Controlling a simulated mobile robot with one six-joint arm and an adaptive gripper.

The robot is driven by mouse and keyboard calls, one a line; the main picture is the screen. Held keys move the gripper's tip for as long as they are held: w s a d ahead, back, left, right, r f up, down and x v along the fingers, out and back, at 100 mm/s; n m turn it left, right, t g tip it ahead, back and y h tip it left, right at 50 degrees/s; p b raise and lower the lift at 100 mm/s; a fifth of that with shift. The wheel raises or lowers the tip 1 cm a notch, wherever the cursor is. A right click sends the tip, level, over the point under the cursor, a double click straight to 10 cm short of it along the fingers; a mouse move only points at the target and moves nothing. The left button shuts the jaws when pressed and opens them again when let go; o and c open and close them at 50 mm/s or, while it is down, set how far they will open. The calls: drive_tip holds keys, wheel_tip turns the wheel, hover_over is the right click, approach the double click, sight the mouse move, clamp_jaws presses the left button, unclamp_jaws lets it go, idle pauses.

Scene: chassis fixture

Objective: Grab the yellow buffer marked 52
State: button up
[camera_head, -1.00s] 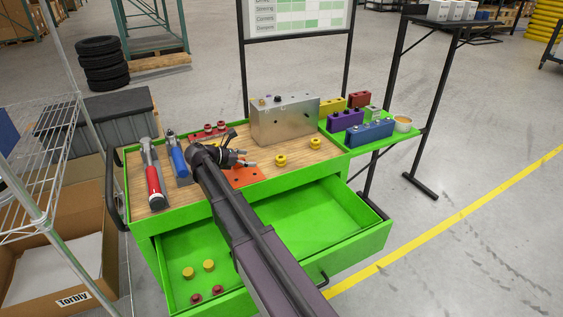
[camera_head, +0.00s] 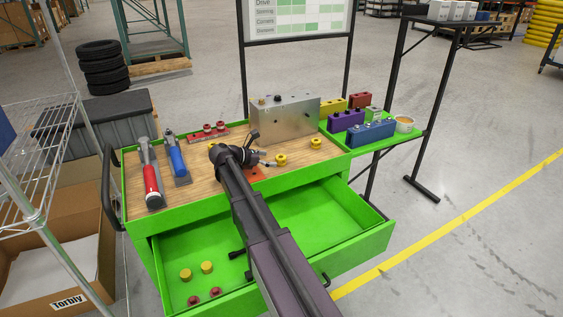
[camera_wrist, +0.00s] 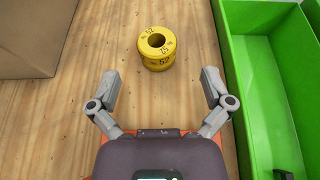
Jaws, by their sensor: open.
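The yellow buffer marked 52 (camera_wrist: 157,50) is a short ring with a centre hole, standing on the wooden top in the wrist view, hole up. My gripper (camera_wrist: 160,82) is open and empty, its two fingers apart. The buffer lies ahead of the fingertips, about centred between them, not touching. In the head view, two yellow buffers stand on the cart top: one close to my gripper (camera_head: 264,158), the nearer buffer (camera_head: 281,160), and another (camera_head: 316,143) farther right. The marking is unreadable there; the nearer one seems to match the wrist view.
A metal box (camera_head: 285,120) stands behind the buffers. An orange mat (camera_wrist: 140,152) lies below my gripper. The open green drawer (camera_head: 330,219) is in front, holding two yellow and two red pieces. Red-handled (camera_head: 152,180) and blue-handled (camera_head: 177,160) tools lie left.

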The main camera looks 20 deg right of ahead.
sight(279, 157)
drive_tip(key=shift+r+b+x, duration=0.15)
drive_tip(key=shift+b+x, duration=0.2)
drive_tip(key=shift+x, duration=0.95)
drive_tip(key=shift+r+b+x, duration=0.15)
drive_tip(key=shift+b+x, duration=0.2)
drive_tip(key=shift+x, duration=0.95)
drive_tip(key=shift+w+d, duration=0.1)
drive_tip(key=shift+w, duration=0.05)
drive_tip(key=c, duration=1.2)
